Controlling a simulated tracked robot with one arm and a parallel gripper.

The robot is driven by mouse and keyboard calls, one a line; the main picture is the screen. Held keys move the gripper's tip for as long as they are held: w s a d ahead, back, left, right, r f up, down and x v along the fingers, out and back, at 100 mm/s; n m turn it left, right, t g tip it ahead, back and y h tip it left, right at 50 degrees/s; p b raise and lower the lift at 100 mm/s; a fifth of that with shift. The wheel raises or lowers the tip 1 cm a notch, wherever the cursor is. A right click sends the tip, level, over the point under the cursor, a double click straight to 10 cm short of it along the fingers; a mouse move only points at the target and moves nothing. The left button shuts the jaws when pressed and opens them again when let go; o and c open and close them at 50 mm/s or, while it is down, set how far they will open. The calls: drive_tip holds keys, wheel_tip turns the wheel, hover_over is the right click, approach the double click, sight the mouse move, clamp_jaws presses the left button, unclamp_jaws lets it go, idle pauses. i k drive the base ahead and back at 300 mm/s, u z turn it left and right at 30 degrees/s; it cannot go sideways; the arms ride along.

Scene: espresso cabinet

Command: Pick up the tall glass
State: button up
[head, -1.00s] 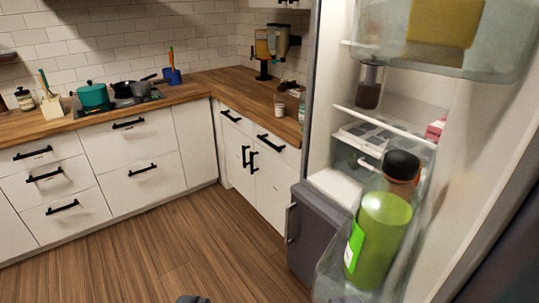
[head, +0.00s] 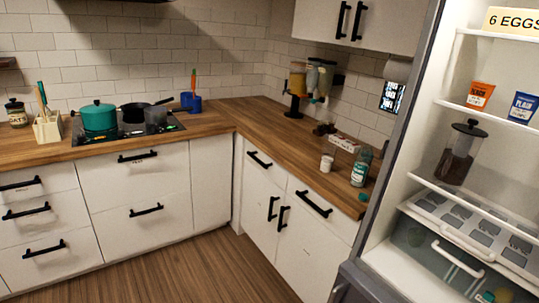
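No thing is clearly a plain tall glass in the head view. A tall clear vessel (head: 459,154) with a dark lid and dark contents stands upright on a fridge shelf at the right. My gripper is not in view.
The open fridge (head: 402,150) fills the right side, with an orange tub (head: 480,95) and a blue tub (head: 522,107). On the wooden counter (head: 232,113) are a teal pot (head: 99,117), a white cup (head: 327,163) and a bottle (head: 361,168). Floor (head: 200,272) is clear.

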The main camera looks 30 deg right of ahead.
sight(329, 150)
drive_tip(key=u, duration=0.2)
drive_tip(key=i, duration=1.3)
drive_tip(key=z, duration=0.35)
drive_tip(key=i, duration=1.25)
drive_tip(key=z, duration=0.95)
drive_tip(key=i, duration=0.7)
drive_tip(key=z, duration=0.4)
